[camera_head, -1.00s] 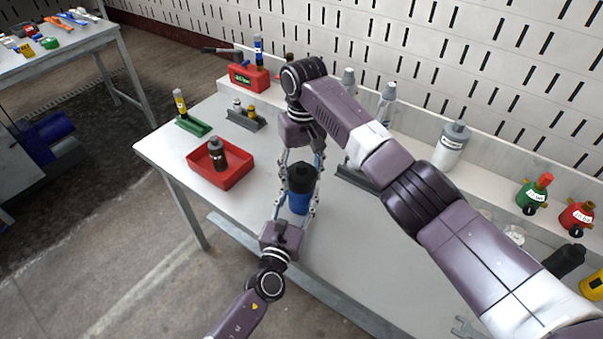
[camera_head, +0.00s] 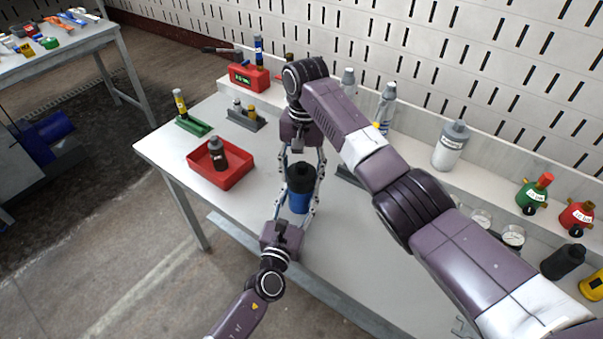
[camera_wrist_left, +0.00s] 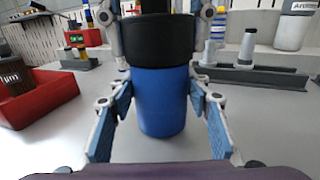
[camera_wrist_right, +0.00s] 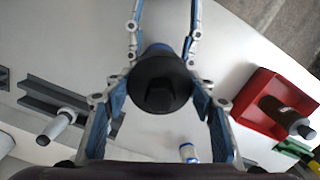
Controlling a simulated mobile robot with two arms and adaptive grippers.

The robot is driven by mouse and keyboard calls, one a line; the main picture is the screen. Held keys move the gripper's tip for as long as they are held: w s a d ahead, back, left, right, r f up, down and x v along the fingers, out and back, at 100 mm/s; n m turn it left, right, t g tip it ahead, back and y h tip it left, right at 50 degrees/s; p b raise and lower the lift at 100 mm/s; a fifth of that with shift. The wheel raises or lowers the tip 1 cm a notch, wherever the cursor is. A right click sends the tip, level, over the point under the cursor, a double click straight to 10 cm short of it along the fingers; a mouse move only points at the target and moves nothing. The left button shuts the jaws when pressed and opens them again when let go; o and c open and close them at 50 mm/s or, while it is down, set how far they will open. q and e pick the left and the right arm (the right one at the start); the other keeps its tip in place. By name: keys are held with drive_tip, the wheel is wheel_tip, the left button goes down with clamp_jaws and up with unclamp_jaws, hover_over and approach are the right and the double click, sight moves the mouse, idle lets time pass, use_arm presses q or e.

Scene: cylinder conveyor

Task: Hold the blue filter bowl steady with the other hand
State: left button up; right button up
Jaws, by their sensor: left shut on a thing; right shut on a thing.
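The filter unit stands upright on the table, with a blue bowl (camera_head: 299,202) below a black head (camera_head: 300,178). It also shows in the left wrist view, the blue bowl (camera_wrist_left: 161,100) under the black head (camera_wrist_left: 158,40). My left gripper (camera_head: 298,207) comes from the front, its fingers on both sides of the blue bowl, shut on it. My right gripper (camera_head: 302,170) reaches in from behind and above, its fingers shut on the black head. In the right wrist view the head (camera_wrist_right: 160,82) sits between the right fingers and hides most of the bowl.
A red tray (camera_head: 229,176) with a dark bottle (camera_head: 217,153) lies left of the filter. A green holder (camera_head: 194,125) and a grey holder (camera_head: 246,121) stand farther back. A shelf at the back carries bottles, including a white one (camera_head: 450,148). The table's front edge is close.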

drive_tip(key=shift+d, duration=0.1)
drive_tip(key=o, duration=1.4)
drive_tip(key=shift+c, duration=0.2)
drive_tip(key=shift+r, duration=0.1)
drive_tip(key=shift+r, duration=1.15)
drive_tip(key=n, duration=0.4)
drive_tip(key=shift+n, duration=1.1)
